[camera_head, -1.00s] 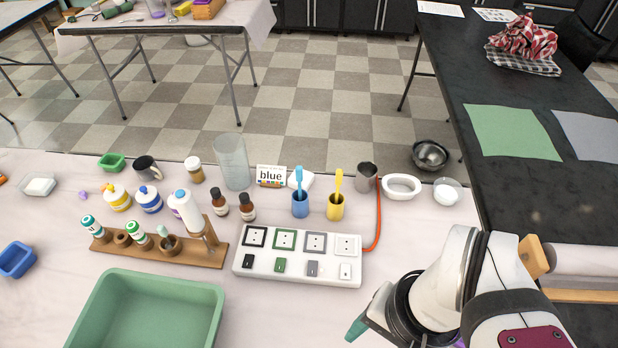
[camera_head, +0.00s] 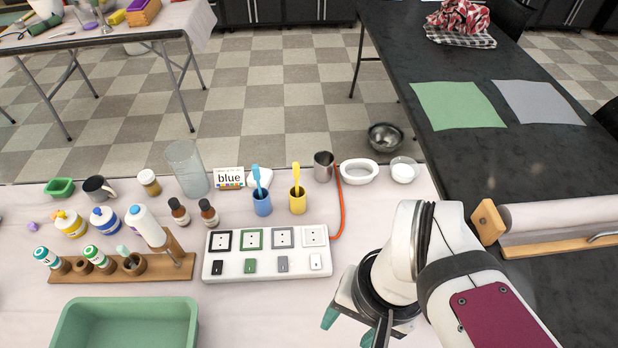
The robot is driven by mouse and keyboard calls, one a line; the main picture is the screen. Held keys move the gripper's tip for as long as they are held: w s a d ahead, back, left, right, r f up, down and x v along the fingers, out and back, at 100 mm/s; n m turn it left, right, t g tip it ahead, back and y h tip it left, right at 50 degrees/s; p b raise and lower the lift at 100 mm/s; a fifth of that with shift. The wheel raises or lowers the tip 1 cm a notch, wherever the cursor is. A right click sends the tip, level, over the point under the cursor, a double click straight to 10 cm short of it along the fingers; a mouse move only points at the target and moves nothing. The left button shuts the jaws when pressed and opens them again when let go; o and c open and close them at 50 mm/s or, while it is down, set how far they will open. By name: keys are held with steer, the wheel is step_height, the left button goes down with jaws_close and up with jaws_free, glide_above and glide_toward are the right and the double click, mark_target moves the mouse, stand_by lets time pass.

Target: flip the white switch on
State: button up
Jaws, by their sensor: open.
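The white power strip (camera_head: 267,253) lies on the table in the middle of the head view, with four sockets framed black, green, grey and white. In front of each socket is a switch of the matching colour. The white switch (camera_head: 316,262) is at the right end, and its on or off position is too small to tell. My gripper (camera_head: 348,330) is in front and to the right of the strip, apart from it. Its jaws are open, and I see nothing between them. The arm hides part of the table on the right.
A red cord (camera_head: 342,212) leaves the strip's right end. Behind the strip stand a blue cup (camera_head: 262,204), a yellow cup (camera_head: 298,203) and brown bottles (camera_head: 209,212). A green basin (camera_head: 125,325) and a wooden rack (camera_head: 150,268) are to the left. Table in front of the strip is clear.

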steer(key=shift+w, duration=0.1)
steer(key=shift+c, duration=1.2)
steer(key=w+n, duration=0.2)
steer(key=n, duration=0.1)
steer(key=w+n, duration=0.3)
steer(key=w+r+n, duration=0.1)
steer(key=w+n, duration=0.2)
steer(key=shift+w+a+n+g+h, duration=0.1)
steer(key=shift+a+n+g+h, duration=0.05)
steer(key=shift+n+g+h, duration=0.2)
jaws_close()
steer(key=w+a+f+n+h, duration=0.1)
steer(key=w+f+n, duration=0.3)
steer(key=w+n, duration=0.7)
steer(key=a+n, duration=0.1)
steer(key=n, duration=0.2)
steer(key=shift+w+a+f, duration=0.15)
steer(key=shift+w+f, duration=0.1)
